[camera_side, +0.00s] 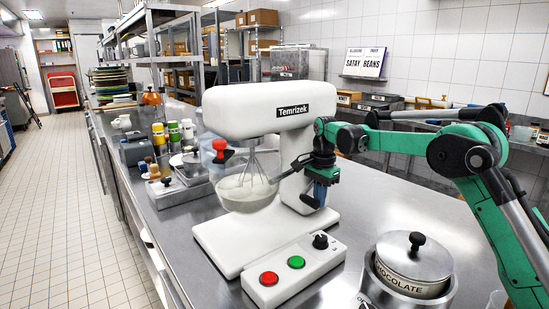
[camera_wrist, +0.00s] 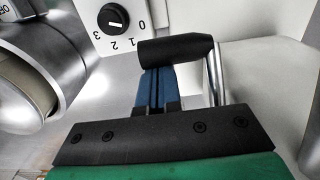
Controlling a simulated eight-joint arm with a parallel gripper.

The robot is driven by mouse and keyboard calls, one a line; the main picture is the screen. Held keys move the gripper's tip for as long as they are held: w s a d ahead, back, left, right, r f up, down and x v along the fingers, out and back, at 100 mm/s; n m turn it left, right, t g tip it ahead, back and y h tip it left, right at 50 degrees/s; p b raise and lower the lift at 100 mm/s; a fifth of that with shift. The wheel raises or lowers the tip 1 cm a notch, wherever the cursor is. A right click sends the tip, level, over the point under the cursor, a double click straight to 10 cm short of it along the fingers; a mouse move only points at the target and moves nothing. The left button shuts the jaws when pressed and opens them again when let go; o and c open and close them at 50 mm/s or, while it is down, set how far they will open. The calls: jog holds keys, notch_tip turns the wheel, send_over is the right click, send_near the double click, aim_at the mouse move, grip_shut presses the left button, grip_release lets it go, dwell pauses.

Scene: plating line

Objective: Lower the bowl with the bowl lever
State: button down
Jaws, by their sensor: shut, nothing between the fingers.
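The clear bowl (camera_side: 243,194), with pale contents, hangs under the head of the white Temrizek mixer (camera_side: 270,112), and the wire whisk (camera_side: 254,168) reaches down into it. In the wrist view, the bowl lever (camera_wrist: 178,50) shows as a black cylindrical grip on a bent metal rod. Its grip appears as a small dark shape at the mixer's side in the side view (camera_side: 309,201). My gripper (camera_side: 320,194) is shut and empty, with its blue fingers (camera_wrist: 157,75) right at the lever's grip. The grip hides the fingertips, and I cannot tell whether they touch it.
The mixer's control box (camera_side: 293,272) has red and green buttons and a dial. A lidded chocolate pot (camera_side: 414,262) stands at the front right. Bottles (camera_side: 173,132) and small containers stand left of the bowl. The steel counter (camera_side: 385,205) is bare right of the mixer.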

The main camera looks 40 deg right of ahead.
jog(key=shift+a+r+y, duration=0.3)
jog(key=shift+r+y, duration=0.05)
jog(key=shift+r, duration=0.2)
jog(key=shift+a+r+y, duration=0.25)
jog(key=shift+r+y, duration=0.1)
jog(key=shift+r, duration=0.2)
jog(key=shift+a+r, duration=0.1)
jog(key=shift+r, duration=2.05)
jog(key=shift+d+r, duration=0.55)
jog(key=shift+r, duration=0.35)
jog(key=shift+d+r, duration=0.2)
jog(key=shift+r, duration=0.1)
